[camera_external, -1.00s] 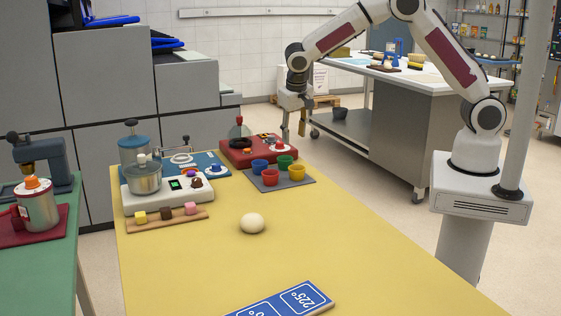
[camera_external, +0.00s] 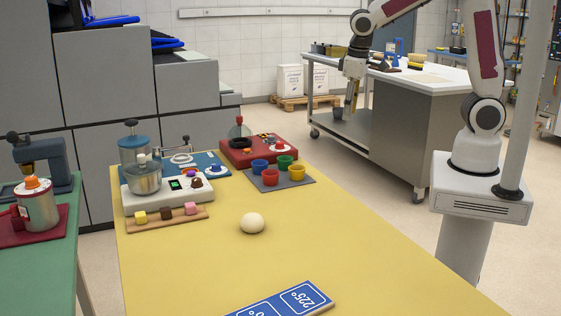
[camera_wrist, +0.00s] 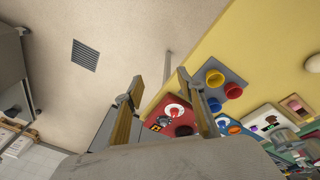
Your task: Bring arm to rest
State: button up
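My gripper (camera_external: 351,97) hangs in the air beyond the yellow table's far right edge, in front of the steel workbench. In the wrist view my gripper (camera_wrist: 163,100) shows two fingers spread apart with nothing between them. My arm is raised and clear of the things on the table (camera_external: 330,245).
On the table are a pale dough ball (camera_external: 252,223), coloured cups on a grey mat (camera_external: 297,183), a red board (camera_external: 236,160), a white scale (camera_external: 135,205) and a blue sign (camera_external: 305,297). The steel workbench (camera_external: 405,125) stands behind my gripper. A green table (camera_external: 62,250) is at left.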

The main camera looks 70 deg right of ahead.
jog(key=s+d+r+t, duration=0.1)
jog(key=s+r, duration=0.1)
jog(key=s, duration=0.4)
jog(key=s+r+t, duration=0.2)
jog(key=s+r, duration=0.1)
jog(key=s, duration=0.3)
jog(key=s+d+r+t+y, duration=0.1)
jog(key=s+r, duration=0.2)
jog(key=s, duration=0.3)
jog(key=shift+d, duration=0.35)
